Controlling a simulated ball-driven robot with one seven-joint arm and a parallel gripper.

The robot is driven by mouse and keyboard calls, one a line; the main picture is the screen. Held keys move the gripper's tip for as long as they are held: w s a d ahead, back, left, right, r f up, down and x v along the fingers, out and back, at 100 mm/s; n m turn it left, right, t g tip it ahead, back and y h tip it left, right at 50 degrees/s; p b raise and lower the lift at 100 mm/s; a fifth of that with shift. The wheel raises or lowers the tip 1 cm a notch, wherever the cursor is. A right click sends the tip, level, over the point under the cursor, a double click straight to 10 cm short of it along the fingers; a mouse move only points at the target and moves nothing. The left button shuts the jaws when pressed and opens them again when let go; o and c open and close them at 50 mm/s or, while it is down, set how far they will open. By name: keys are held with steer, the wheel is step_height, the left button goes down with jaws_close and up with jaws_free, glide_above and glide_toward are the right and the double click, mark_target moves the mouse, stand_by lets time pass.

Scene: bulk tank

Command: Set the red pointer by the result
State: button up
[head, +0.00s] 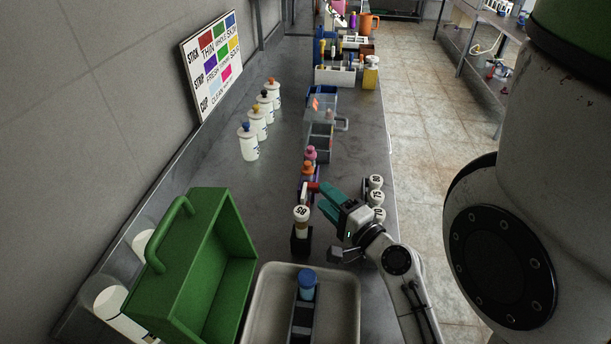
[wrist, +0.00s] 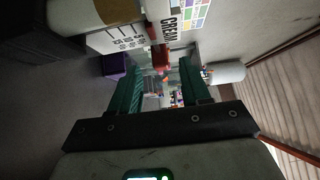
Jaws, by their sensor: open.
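A small red piece, which looks like the red pointer (head: 313,187), shows beside the green fingertips of my gripper (head: 325,198) in the head view. In the wrist view a red block (wrist: 160,55) lies between and just beyond the fingertips of my gripper (wrist: 164,68). The fingers are apart, and contact with the red piece cannot be told. A purple piece (wrist: 113,65) shows left of it in the wrist view. A board marked CREAM (wrist: 172,20) is beyond. The wall chart (head: 211,62) has STICK, STRIP and CUP rows with coloured squares.
A numbered white-capped vial (head: 301,213) stands in a black holder left of my gripper. Several numbered caps (head: 376,197) are to its right. A green carrier (head: 182,265) and a metal tray (head: 342,290) are near. White bottles (head: 248,146) line the wall side; bare counter lies between.

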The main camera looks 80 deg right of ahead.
mark_target(311, 184)
steer(key=p+x, duration=0.2)
steer(key=x, duration=0.4)
steer(key=shift+w+d+r, duration=0.15)
steer(key=shift+w+d, duration=0.15)
steer(key=shift+w+d+p, duration=0.3)
steer(key=shift+w, duration=0.1)
steer(key=shift+c, duration=0.4)
jaws_close()
